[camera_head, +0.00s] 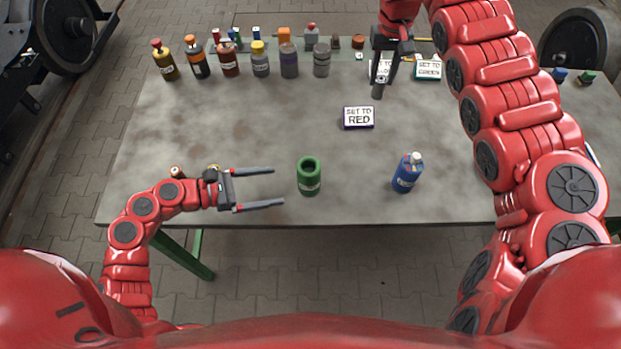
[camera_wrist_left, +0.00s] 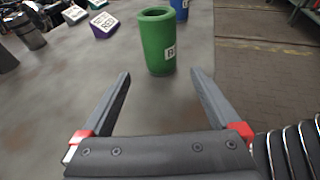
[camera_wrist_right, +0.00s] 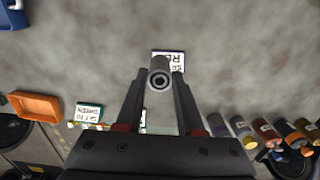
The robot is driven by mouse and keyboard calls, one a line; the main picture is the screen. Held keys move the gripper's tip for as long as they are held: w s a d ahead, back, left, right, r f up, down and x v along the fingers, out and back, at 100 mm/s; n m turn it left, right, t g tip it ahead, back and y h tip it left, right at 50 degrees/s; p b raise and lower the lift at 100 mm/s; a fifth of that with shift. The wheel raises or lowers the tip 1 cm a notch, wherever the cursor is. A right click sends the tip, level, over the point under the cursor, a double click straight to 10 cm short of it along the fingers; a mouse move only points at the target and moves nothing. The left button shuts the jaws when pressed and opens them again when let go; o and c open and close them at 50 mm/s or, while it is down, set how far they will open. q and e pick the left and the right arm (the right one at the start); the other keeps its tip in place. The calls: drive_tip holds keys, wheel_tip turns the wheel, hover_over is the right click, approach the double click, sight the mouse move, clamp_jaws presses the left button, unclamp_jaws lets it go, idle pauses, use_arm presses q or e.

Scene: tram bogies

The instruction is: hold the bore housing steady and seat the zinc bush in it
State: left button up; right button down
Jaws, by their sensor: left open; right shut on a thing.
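The bore housing is a green, open-topped cylinder (camera_head: 309,180) standing upright near the table's front edge. In the left wrist view the housing (camera_wrist_left: 158,48) stands just beyond my fingertips. My left gripper (camera_head: 279,187) is open and empty, its fingers pointing right at the housing without touching it. My right gripper (camera_head: 386,62) is shut on the zinc bush (camera_head: 377,91), a small grey cylinder, at the back right of the table. In the right wrist view the bush (camera_wrist_right: 160,84) sits between the fingers, showing a round hole in its end.
A blue bottle (camera_head: 407,173) stands right of the housing. A "SET TO RED" sign (camera_head: 359,118) lies mid-table. Several labelled bottles (camera_head: 229,62) line the back left; a "SET TO GREEN" sign (camera_head: 428,69) is at the back right. The table between bush and housing is otherwise mostly clear.

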sight(305, 182)
use_arm(q)
drive_tip(key=shift+w+d+r, duration=0.1)
drive_tip(key=shift+d, duration=0.25)
use_arm(e)
drive_tip(key=shift+r, duration=0.25)
use_arm(q)
drive_tip(key=p+x, duration=0.3)
drive_tip(key=x, duration=0.1)
drive_tip(key=shift+d, duration=0.35)
use_arm(e)
wheel_tip(305, 182, up, 3)
drive_tip(key=shift+s+f, duration=0.1)
drive_tip(key=shift+f, duration=0.05)
use_arm(q)
drive_tip(key=d+f+b, duration=0.1)
drive_tip(key=d+b, duration=0.1)
drive_tip(key=shift+w+d+f+b, duration=0.1)
drive_tip(key=shift+w+f+b, duration=0.25)
drive_tip(key=shift+b, duration=0.05)
use_arm(e)
wheel_tip(305, 182, down, 3)
drive_tip(key=shift+r, duration=0.1)
use_arm(q)
drive_tip(key=shift+w+d+b, duration=0.35)
drive_tip(key=shift+d+b, duration=0.25)
drive_tip(key=shift+d, duration=0.2)
use_arm(e)
drive_tip(key=shift+f, duration=0.65)
use_arm(q)
drive_tip(key=shift+c, duration=0.4)
